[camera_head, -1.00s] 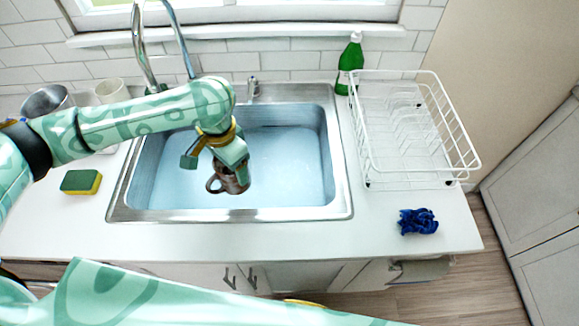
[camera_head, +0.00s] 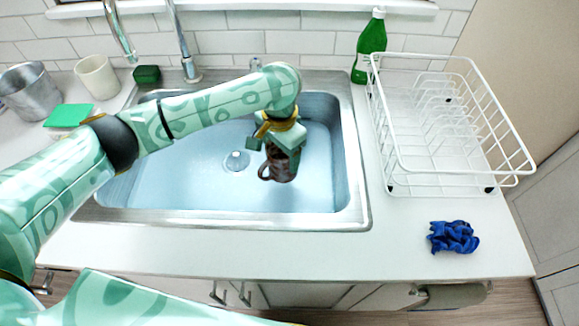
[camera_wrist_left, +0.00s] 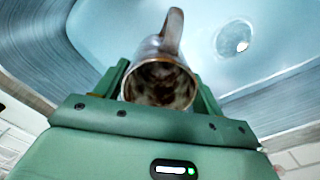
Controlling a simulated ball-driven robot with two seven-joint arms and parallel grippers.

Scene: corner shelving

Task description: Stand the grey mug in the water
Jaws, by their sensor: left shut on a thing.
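The grey mug (camera_head: 284,166), with brown stains, is in my left gripper (camera_head: 282,143). It hangs over the right half of the sink basin, against the pale blue water (camera_head: 205,175). In the left wrist view the mug (camera_wrist_left: 160,80) sits between the two green fingers (camera_wrist_left: 163,88), its stained inside facing the camera and its handle pointing away toward the drain. The left gripper is shut on it. I cannot tell whether the mug's bottom touches the water. My right gripper is not in view.
The sink's steel rim (camera_head: 250,222) surrounds the basin. A white dish rack (camera_head: 440,188), a green bottle (camera_head: 370,50) and a blue cloth (camera_head: 453,237) are to the right. A metal pot (camera_head: 28,92), a cream cup (camera_head: 97,77) and a dark green block (camera_head: 146,75) stand back left, near the faucet (camera_head: 183,60).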

